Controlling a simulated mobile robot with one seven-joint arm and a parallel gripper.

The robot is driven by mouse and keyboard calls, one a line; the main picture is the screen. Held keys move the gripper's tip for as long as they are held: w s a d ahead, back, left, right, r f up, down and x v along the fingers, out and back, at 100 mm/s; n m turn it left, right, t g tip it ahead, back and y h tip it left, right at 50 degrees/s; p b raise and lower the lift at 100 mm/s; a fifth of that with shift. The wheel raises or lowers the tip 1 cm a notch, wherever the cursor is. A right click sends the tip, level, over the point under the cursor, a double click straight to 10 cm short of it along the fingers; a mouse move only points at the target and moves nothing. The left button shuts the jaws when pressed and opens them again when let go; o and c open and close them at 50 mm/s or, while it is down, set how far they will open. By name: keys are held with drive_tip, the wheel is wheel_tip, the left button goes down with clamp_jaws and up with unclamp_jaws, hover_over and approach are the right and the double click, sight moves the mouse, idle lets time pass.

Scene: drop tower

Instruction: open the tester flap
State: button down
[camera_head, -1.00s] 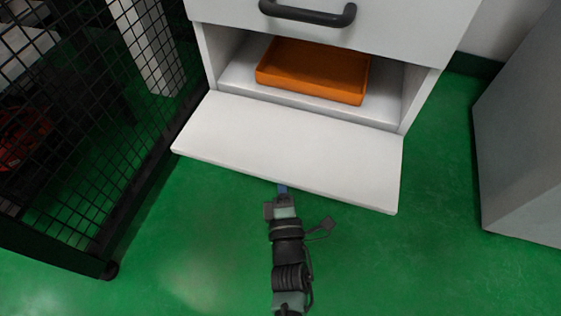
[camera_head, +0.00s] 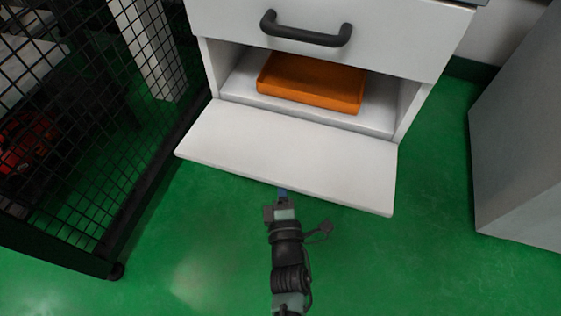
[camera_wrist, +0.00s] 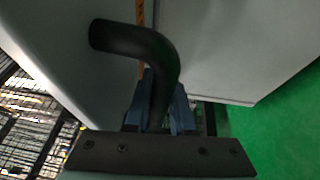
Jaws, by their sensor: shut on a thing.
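The white tester flap (camera_head: 290,163) is folded down and open at the bottom of a white cabinet (camera_head: 400,40) in the head view. It tilts outward over the floor. My gripper (camera_head: 283,192) is at the flap's front edge, with the fingertips partly hidden under it. In the wrist view, my gripper (camera_wrist: 160,105) has its blue fingers shut on a dark curved handle (camera_wrist: 130,40). This flap handle is hidden in the head view. An orange tray (camera_head: 312,82) sits inside the open compartment (camera_head: 378,115).
A dark drawer-style handle (camera_head: 305,35) is on the panel above the opening. A black mesh fence (camera_head: 75,130) stands close on the left. A grey box-like unit (camera_head: 520,140) stands on the right. Green floor (camera_head: 430,250) is clear in front of the cabinet.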

drive_tip(key=shift+s+r+g+p, duration=0.15)
drive_tip(key=shift+r+g+p, duration=0.35)
drive_tip(key=shift+p, duration=0.75)
drive_tip(key=shift+r, duration=0.1)
drive_tip(key=c, duration=1.1)
unclamp_jaws()
drive_tip(key=shift+o, duration=0.2)
drive_tip(key=s+d+p, duration=0.1)
drive_tip(key=s+p, duration=0.4)
drive_tip(key=s, duration=0.8)
